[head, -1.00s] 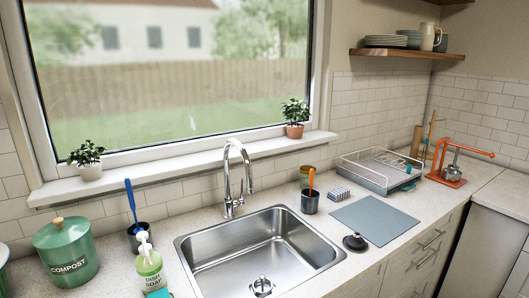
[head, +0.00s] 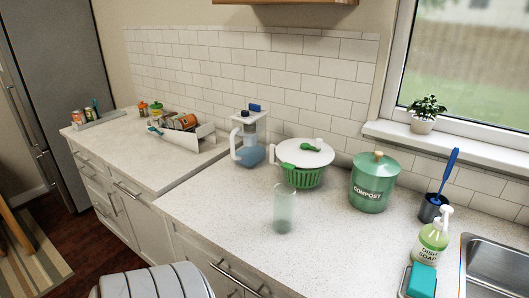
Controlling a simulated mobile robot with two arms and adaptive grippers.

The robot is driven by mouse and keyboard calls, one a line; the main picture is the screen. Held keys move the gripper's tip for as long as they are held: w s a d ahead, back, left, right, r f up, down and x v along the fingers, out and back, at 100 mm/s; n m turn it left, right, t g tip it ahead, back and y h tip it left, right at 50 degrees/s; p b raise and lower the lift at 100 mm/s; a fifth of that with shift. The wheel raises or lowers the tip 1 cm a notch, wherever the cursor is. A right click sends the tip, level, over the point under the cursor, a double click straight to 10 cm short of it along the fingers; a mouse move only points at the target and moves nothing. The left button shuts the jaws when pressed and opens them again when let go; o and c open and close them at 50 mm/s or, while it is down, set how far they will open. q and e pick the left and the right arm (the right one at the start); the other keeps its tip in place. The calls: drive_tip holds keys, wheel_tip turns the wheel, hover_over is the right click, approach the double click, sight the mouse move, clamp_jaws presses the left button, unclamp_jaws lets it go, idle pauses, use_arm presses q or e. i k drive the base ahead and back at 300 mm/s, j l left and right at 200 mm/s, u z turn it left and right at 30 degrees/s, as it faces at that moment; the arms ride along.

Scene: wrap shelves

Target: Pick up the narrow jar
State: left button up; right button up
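A tall, narrow, translucent glass vessel (head: 285,210) stands upright near the middle of the counter (head: 225,205). It looks like the narrow jar, and seems empty. It stands in front of a green salad spinner with a white lid (head: 305,160) and to the left of the green compost bin (head: 373,183). Neither of my grippers shows in the head view, so I cannot see their state.
A water filter pitcher (head: 248,140) stands behind the jar. A dish soap bottle (head: 432,240), a dark cup with a blue brush (head: 434,207) and the sink (head: 497,262) lie to the right. A white rack (head: 185,135) is at left. The counter left of the jar is clear.

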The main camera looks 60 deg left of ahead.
sight(283, 194)
drive_tip(key=u, duration=1.7)
